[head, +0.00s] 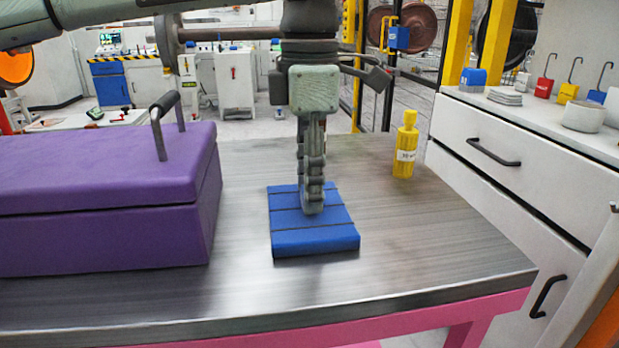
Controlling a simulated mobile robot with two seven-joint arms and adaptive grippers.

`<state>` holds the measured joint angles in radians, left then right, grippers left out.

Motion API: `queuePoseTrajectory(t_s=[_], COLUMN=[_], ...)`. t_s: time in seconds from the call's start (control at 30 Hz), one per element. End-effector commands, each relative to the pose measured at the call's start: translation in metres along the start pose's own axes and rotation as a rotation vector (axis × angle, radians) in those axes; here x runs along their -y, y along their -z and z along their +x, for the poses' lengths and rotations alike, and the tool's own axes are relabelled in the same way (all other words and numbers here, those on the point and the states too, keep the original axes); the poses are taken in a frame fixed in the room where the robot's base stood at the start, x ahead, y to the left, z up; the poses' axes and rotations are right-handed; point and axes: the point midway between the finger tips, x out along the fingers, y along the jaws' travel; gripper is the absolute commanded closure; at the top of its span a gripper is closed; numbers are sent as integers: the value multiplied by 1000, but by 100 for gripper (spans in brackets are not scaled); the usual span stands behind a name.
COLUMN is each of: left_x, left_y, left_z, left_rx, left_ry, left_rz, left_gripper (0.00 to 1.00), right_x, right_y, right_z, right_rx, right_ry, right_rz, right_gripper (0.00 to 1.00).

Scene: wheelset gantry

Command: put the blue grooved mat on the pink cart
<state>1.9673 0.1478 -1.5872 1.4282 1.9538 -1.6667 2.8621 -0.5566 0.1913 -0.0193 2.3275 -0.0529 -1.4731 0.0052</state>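The blue grooved mat (314,241) is a flat blue block with dark grooves across it. It appears to lie flat on the steel top of the pink-framed cart (420,260), right of the purple box. My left gripper (313,205) points straight down over the middle of the mat, with its fingertips at or just above its top face. The fingers line up edge-on to the camera and hide part of the mat, so I cannot tell whether they are open or shut, or touching it. My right gripper is not in view.
A purple box (110,225) with a dark handle (163,115) fills the left of the top. A yellow bottle (405,145) stands at the back right. White drawers (500,165) stand close on the right. The steel top is clear right of the mat.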

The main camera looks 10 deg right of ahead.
Motion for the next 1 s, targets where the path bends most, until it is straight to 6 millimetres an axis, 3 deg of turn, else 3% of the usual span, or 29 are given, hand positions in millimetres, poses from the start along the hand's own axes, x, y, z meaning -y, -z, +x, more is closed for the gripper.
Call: queuePoseTrajectory(t_s=[0.1, 0.47, 0.67, 1.0], left_x=[0, 0, 0, 0], left_y=[0, 0, -1, -1], left_z=[0, -6, -40, -107], left_rx=[0, 1, 3, 2], left_ry=[0, -1, -2, -1], left_rz=[0, 0, 0, 1], left_gripper=[42, 42, 42, 42], right_x=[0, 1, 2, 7], right_y=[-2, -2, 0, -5], right_z=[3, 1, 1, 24], right_rx=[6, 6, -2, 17], right_ry=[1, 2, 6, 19], right_rz=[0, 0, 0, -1], right_gripper=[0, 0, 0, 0])
